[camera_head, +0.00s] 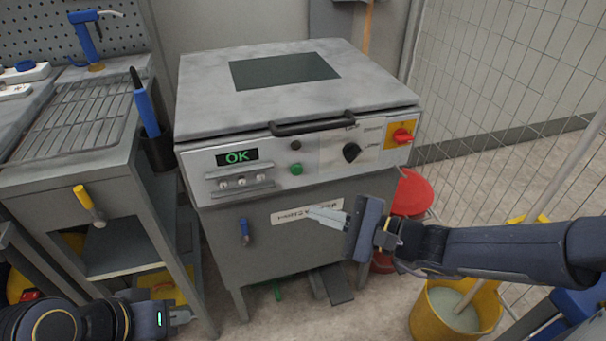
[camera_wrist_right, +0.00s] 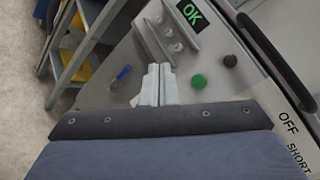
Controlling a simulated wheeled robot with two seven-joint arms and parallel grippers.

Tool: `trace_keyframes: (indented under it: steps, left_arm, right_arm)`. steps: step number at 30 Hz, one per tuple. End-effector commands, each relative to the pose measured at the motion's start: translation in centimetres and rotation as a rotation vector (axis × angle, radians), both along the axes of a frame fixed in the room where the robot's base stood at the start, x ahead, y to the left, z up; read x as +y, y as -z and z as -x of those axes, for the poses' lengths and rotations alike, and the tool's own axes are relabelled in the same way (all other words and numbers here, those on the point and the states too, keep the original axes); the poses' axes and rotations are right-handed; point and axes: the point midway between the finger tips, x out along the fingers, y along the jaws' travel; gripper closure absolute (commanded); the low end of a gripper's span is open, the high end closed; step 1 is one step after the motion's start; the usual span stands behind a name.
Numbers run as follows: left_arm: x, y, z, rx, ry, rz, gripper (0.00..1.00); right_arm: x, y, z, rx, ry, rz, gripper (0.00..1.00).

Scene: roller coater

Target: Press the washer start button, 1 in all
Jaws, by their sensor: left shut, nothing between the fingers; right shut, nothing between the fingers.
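The washer (camera_head: 290,150) is a grey cabinet with a closed lid and a sloped front control panel. Its panel has a green button (camera_head: 296,169), a dark button (camera_head: 295,146) above it, and a display (camera_head: 237,157) reading OK in green. My right gripper (camera_head: 312,211) is shut and empty in front of the washer's lower front, below and slightly right of the green button. In the right wrist view the green button (camera_wrist_right: 199,82) lies to the right of the shut fingertips (camera_wrist_right: 158,68), apart from them. My left gripper (camera_head: 192,314) is shut and empty at the lower left, low beside the bench leg.
A black knob (camera_head: 351,152) and a red switch on a yellow plate (camera_head: 402,135) sit right on the panel. A lid handle (camera_head: 312,124) juts above it. A side bench (camera_head: 70,165) stands left; a yellow bucket (camera_head: 457,311) and mesh fence (camera_head: 500,90) are right.

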Motion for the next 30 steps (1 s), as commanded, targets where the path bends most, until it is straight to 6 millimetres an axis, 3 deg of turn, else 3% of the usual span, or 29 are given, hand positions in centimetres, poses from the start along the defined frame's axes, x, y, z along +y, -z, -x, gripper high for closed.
trace_keyframes:
  steps: [17,30]
  left_arm:
    - [0.0,0.2,0.0,0.0,0.0,0.0,1.0]
    - [0.0,-1.2,0.0,0.0,0.0,0.0,1.0]
  right_arm:
    - [0.2,0.5,-1.0,0.016,0.015,-0.015,1.0]
    - [2.0,0.4,-6.5,0.016,0.015,-0.016,1.0]
